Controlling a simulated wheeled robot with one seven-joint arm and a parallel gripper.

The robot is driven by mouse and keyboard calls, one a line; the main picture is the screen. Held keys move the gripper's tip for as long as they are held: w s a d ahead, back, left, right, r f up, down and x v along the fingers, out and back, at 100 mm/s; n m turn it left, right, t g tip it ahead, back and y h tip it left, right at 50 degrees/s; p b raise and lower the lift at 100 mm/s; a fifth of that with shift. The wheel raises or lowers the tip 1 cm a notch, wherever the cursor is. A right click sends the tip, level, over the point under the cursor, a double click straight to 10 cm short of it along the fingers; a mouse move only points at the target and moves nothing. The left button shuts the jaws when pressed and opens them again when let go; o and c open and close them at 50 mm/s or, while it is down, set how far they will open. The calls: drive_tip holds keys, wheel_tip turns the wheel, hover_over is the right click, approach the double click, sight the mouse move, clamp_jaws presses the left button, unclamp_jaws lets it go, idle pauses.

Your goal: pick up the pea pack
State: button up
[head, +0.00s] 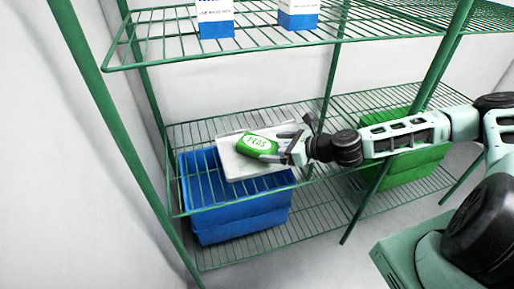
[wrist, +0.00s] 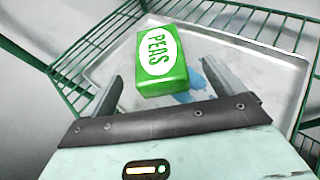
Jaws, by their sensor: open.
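The pea pack (head: 257,143) is a green block with a white oval label, lying on a pale tray (head: 232,168) on the middle shelf. In the wrist view the pea pack (wrist: 162,60) reads PEAS and lies just ahead of and partly between my fingers. My gripper (head: 283,146) reaches in from the right, its fingers pointing at the pack's right end. In the wrist view my gripper (wrist: 165,85) is open, one finger on each side, with gaps to the pack. The pack's near lower edge is close to the gripper's dark front bar.
The pale tray (wrist: 258,62) has a raised rim and a blue smear beside the pack. Green wire shelving and posts (head: 433,68) surround the arm. White-and-blue cartons (head: 215,18) stand on the shelf above. A blue bin (head: 240,217) and a green bin (head: 405,168) sit below.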

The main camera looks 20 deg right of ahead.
sight(267, 146)
drive_tip(key=shift+x, duration=2.9)
drive_tip(key=c, duration=1.4)
drive_tip(key=shift+o, duration=0.2)
drive_tip(key=shift+r, duration=0.15)
